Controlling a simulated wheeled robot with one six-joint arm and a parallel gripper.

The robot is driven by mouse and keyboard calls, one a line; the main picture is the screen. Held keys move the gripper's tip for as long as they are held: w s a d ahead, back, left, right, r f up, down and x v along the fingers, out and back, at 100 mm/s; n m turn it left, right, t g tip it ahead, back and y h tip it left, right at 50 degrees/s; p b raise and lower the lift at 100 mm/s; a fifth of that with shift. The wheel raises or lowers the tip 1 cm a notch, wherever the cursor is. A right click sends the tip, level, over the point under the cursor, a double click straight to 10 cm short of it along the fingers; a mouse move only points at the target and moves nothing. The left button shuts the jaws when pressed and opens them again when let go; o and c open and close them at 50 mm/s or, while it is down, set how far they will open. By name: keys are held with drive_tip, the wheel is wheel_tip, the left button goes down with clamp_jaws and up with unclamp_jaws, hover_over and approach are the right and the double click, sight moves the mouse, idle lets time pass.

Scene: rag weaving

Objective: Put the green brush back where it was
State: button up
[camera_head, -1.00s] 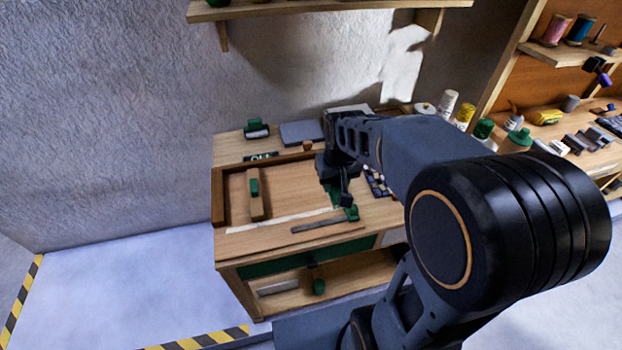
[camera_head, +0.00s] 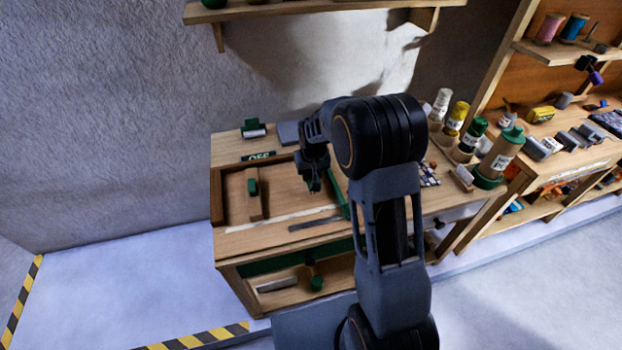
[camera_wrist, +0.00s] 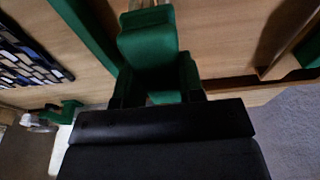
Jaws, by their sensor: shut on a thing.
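My gripper (camera_head: 313,186) hangs over the middle of the workbench (camera_head: 290,237), pointing down. In the wrist view a green block-shaped thing (camera_wrist: 148,45), which I take to be the green brush, sits between my dark fingers. The gripper is shut on it. In the head view the held thing is too small and dark to make out.
A wooden bar with a green handle (camera_head: 252,187) stands in the recess at left. A grey bar (camera_head: 314,222) lies near the front edge. A green-topped holder (camera_head: 253,128) stands at the back left. Several bottles (camera_head: 472,138) stand at the right.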

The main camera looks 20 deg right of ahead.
sight(311, 179)
drive_tip(key=shift+f, duration=1.5)
drive_tip(key=shift+f, duration=0.15)
drive_tip(key=o, duration=1)
